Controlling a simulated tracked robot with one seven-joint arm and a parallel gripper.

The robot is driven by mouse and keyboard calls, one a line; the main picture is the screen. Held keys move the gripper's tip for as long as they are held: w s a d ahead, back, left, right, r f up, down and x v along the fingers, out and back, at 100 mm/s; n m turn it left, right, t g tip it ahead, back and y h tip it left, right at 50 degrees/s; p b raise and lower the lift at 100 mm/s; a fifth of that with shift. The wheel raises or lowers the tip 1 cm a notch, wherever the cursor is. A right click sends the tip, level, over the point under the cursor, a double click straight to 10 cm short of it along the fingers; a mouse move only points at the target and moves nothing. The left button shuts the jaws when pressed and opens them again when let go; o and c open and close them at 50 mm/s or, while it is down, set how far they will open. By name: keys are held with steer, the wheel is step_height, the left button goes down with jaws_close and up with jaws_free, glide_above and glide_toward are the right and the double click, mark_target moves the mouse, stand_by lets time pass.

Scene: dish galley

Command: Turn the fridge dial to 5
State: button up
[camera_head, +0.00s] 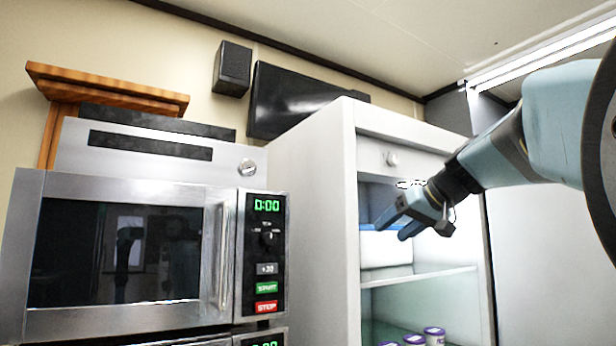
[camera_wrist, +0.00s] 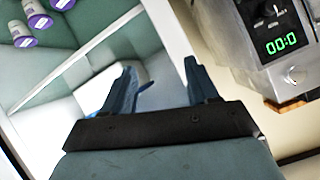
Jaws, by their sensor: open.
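The white fridge (camera_head: 312,190) stands open in the head view. My gripper (camera_head: 390,232) is open and empty, below the dial and in front of the upper part of the fridge opening, apart from the dial. In the wrist view my two fingers (camera_wrist: 158,78) are spread, with nothing held between them. I cannot make out the dial in the wrist view.
A microwave (camera_head: 120,250) reading 0:00 stands left of the fridge. Inside the fridge, a white box (camera_head: 388,253) sits on a glass shelf (camera_head: 425,276). Purple-lidded tubs (camera_head: 434,336) stand below. A speaker (camera_head: 232,68) and dark screen (camera_head: 290,100) hang on the wall.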

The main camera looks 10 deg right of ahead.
steer(key=w+d+r+n+t, duration=0.1)
steer(key=w+d+r+t, duration=0.2)
steer(key=d+r, duration=0.6)
steer(key=n+t+y, duration=0.1)
steer(key=n+t, duration=0.2)
glide_toward(396, 159)
steer(key=x, duration=0.9)
steer(key=shift+w, duration=0.3)
